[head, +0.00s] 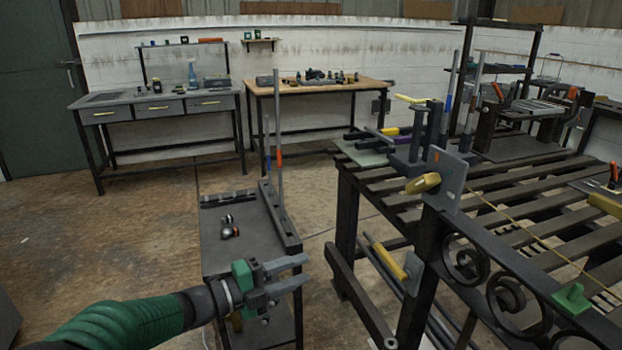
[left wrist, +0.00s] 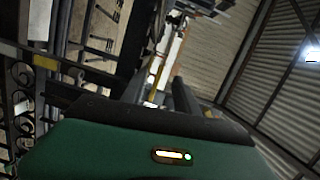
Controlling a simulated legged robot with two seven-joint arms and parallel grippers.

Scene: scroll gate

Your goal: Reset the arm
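My left arm, with a green sleeve, comes in from the lower left in the head view. Its left gripper (head: 298,271) is open, with a gap between its two grey fingers and nothing between them. It is above and in front of the small dark side table and left of the slatted workbench. In the left wrist view the green wrist housing fills the bottom, and the dark gripper fingers (left wrist: 160,95) extend away from it. My right gripper is in neither view.
The slatted metal workbench (head: 525,205) with a scroll panel (head: 497,288) and a yellow-handled tool (head: 424,183) stands at right. The small dark table (head: 255,243) holds small round items. Two benches line the back wall. Bare floor lies at left.

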